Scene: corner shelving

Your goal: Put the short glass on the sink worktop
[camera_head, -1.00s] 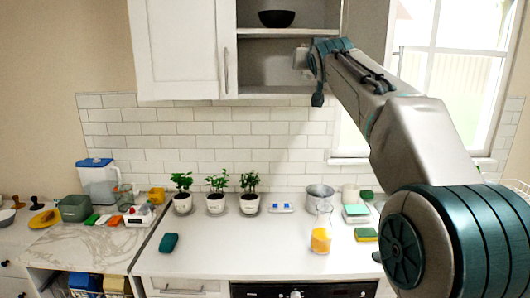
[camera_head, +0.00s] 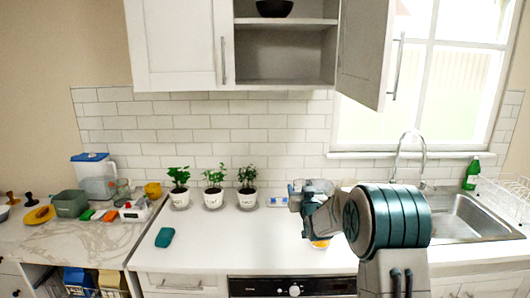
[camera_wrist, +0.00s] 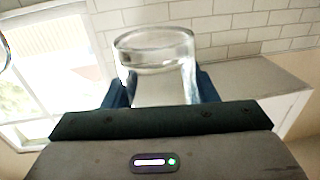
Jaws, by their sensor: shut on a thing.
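The short glass (camera_wrist: 155,60), a clear tumbler, is between the two dark blue fingers of my gripper (camera_wrist: 163,92) in the wrist view. My gripper is shut on it. In the head view my gripper (camera_head: 298,196) is low over the back of the white worktop (camera_head: 230,255), left of the sink (camera_head: 460,215). The glass is hard to make out there. I cannot tell whether it touches the worktop.
Potted plants (camera_head: 213,198) stand along the tiled wall. A teal sponge (camera_head: 165,237) lies front left, with clear worktop around it. An orange-filled vessel (camera_head: 320,243) is partly behind my arm. The wall cabinet's right door (camera_head: 365,50) is open. A green bottle (camera_head: 472,174) stands behind the sink.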

